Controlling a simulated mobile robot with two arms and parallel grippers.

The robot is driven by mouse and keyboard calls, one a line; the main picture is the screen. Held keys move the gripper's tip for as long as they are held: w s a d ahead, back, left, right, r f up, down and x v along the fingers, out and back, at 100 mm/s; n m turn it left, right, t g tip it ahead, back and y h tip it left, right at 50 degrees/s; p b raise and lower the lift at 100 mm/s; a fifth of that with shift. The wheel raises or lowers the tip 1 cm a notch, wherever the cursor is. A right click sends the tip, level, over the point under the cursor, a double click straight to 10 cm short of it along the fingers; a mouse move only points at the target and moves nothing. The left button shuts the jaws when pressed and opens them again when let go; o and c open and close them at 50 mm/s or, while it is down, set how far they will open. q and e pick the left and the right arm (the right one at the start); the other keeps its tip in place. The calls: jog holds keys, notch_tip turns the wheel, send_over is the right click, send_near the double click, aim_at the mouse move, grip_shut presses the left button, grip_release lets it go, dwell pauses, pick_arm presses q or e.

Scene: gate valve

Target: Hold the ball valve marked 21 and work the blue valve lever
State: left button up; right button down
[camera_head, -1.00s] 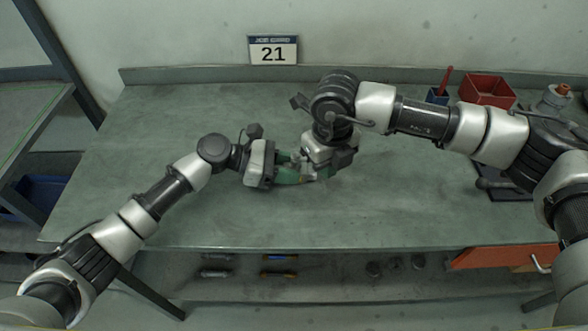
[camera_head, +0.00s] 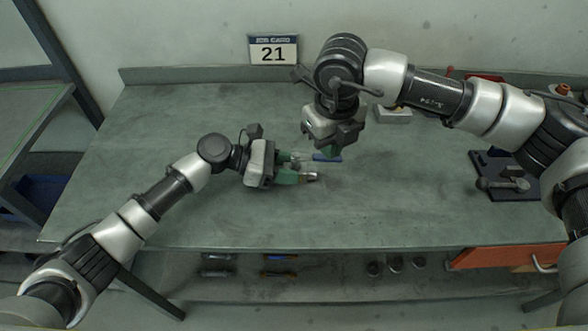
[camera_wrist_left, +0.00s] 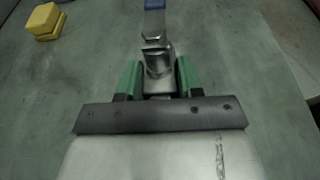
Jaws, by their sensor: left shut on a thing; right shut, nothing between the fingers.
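The metal ball valve (camera_head: 312,176) is between the green fingers of my left gripper (camera_head: 290,170), which is shut on it above the workbench. In the left wrist view the valve body (camera_wrist_left: 157,62) stands between the fingers, with the blue lever (camera_wrist_left: 154,4) extending out past the top edge. In the head view the blue lever (camera_head: 328,158) points right, away from my left gripper. My right gripper (camera_head: 328,150) is shut and empty, just above and behind the lever; I cannot tell if it touches it.
A yellow block (camera_wrist_left: 45,22) lies on the bench in the left wrist view. A dark stand with a grey fitting (camera_head: 505,183) is at the bench's right side. An orange drawer (camera_head: 500,258) is under the right front edge. The bench's left and front are clear.

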pick_arm(q)
jog(key=o, duration=1)
jog(key=shift+f, duration=0.1)
jog(key=shift+a, duration=0.1)
jog(key=v, duration=1.2)
